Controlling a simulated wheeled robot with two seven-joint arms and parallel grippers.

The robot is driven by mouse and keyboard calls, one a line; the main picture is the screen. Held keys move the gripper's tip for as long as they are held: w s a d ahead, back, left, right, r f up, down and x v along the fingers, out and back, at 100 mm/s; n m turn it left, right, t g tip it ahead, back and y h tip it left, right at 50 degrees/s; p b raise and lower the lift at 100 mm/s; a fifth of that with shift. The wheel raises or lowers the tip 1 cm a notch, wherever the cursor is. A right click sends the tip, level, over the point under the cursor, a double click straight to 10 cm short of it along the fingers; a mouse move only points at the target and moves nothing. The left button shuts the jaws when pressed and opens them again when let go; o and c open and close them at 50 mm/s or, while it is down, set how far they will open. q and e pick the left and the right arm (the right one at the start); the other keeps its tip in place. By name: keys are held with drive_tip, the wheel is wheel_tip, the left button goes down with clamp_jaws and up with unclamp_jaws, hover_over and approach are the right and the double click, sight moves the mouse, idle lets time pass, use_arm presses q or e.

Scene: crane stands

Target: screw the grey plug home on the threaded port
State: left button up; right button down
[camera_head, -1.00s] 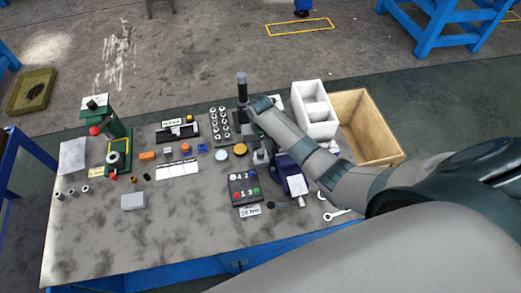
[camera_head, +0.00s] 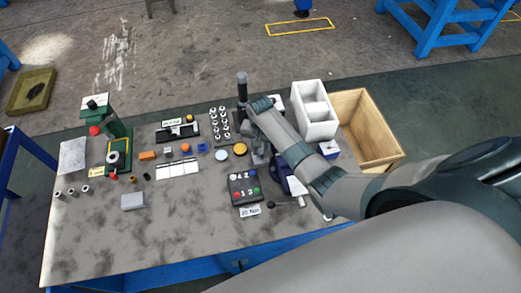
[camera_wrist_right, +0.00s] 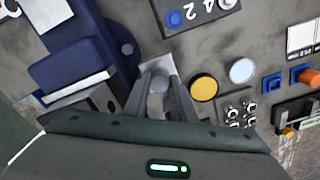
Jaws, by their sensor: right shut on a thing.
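My right gripper (camera_wrist_right: 157,88) points down at the bench and is shut on a small grey round piece (camera_wrist_right: 158,82), which looks like the grey plug, in the right wrist view. The piece is mostly hidden between the fingers. In the head view the right gripper (camera_head: 260,152) is small and partly covered by my arm, beside the dark blue vise (camera_head: 284,180). The vise also shows in the wrist view (camera_wrist_right: 75,62), left of the fingers. I cannot make out the threaded port or how the piece sits on it. My left gripper is not in view.
A number panel (camera_head: 244,188) lies in front of the gripper. Yellow (camera_head: 240,150) and pale (camera_head: 221,154) discs lie to its left. A rack of several metal parts (camera_head: 218,123) stands behind. A white bin (camera_head: 315,110) and wooden crate (camera_head: 368,125) stand right.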

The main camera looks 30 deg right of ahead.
drive_tip(key=shift+m, duration=0.3)
drive_tip(key=m, duration=0.4)
drive_tip(key=shift+m, duration=0.4)
drive_tip(key=shift+m, duration=1.1)
drive_tip(key=m, duration=0.3)
